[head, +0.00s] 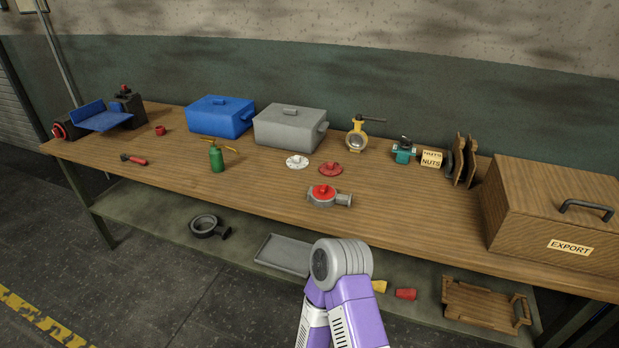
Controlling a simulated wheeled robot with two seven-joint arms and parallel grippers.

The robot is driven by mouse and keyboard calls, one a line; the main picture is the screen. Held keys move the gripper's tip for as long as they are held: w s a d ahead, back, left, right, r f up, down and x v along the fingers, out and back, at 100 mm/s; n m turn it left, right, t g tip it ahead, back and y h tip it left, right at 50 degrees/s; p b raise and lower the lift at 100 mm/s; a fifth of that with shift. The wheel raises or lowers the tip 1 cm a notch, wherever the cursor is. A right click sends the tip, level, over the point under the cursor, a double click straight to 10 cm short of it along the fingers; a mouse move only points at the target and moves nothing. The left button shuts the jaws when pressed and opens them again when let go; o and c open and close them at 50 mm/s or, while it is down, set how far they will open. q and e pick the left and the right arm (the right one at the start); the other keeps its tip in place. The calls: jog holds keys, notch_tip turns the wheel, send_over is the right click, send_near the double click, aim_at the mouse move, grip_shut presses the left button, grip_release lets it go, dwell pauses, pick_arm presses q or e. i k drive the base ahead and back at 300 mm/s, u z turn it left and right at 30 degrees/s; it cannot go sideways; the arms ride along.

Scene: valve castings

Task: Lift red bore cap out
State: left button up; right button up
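A red cap (323,191) sits in the round opening of a grey valve casting (343,199) on the workbench, near the front edge. I take it for the red bore cap; its knob stands up from the middle. A second red lobed piece (331,169) lies flat on the bench behind the casting, beside a similar white one (297,161). Neither of my grippers shows. A purple and grey link of one of my arms rises from the bottom middle, in front of the bench and apart from the casting.
A blue box (220,117) and a grey box (288,126) stand behind. A green oil can (216,158) is left, a wooden EXPORT crate (550,205) far right. Bench room right of the casting is clear.

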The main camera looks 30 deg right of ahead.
aim_at(324, 192)
jog(key=z, duration=0.7)
jog(key=i, duration=1)
jog(key=z, duration=1.1)
